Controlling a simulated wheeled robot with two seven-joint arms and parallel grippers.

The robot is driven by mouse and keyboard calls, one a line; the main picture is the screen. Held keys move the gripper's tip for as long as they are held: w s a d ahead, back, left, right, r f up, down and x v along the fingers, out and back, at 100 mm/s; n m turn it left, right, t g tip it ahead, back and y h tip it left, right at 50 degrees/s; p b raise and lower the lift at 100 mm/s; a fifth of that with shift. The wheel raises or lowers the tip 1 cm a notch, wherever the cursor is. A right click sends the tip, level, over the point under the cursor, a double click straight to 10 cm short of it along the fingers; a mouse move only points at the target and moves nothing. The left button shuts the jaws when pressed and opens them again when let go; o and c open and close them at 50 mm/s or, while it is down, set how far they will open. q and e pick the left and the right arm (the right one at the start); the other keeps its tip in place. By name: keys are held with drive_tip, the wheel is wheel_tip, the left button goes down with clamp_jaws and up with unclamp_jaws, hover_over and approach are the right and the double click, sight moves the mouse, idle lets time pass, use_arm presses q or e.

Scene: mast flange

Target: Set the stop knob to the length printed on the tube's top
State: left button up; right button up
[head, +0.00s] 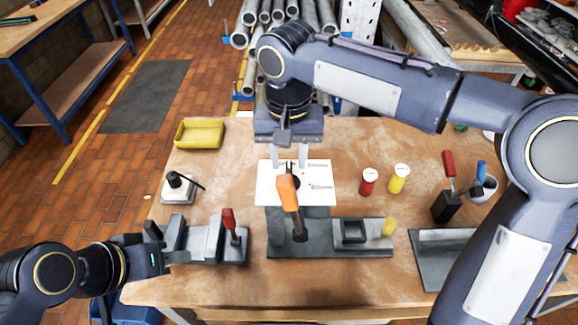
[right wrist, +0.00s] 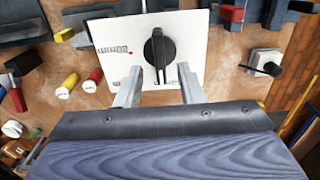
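A white panel (head: 265,190) with a round black knob stands mid-bench. An orange-handled lever (head: 288,192) hides much of the knob in the head view. In the right wrist view the black knob (right wrist: 158,48) is clear, its grip bar roughly upright, with small printed marks to its left and below. My right gripper (head: 289,157) is open; its fingers (right wrist: 160,88) are spread below the knob, apart from it. A red tube (head: 368,187) and a yellow tube (head: 398,186) have white tops, their print too small to read. My left gripper (head: 150,240) is at the left bench edge; its fingers are unclear.
A grey vise (head: 205,242) with a red handle sits beside my left gripper. A yellow tray (head: 200,135) and a black-knobbed white block (head: 180,187) are at left. The front bench strip is clear.

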sight(289, 170)
drive_tip(key=shift+f, duration=2.05)
clamp_jaws()
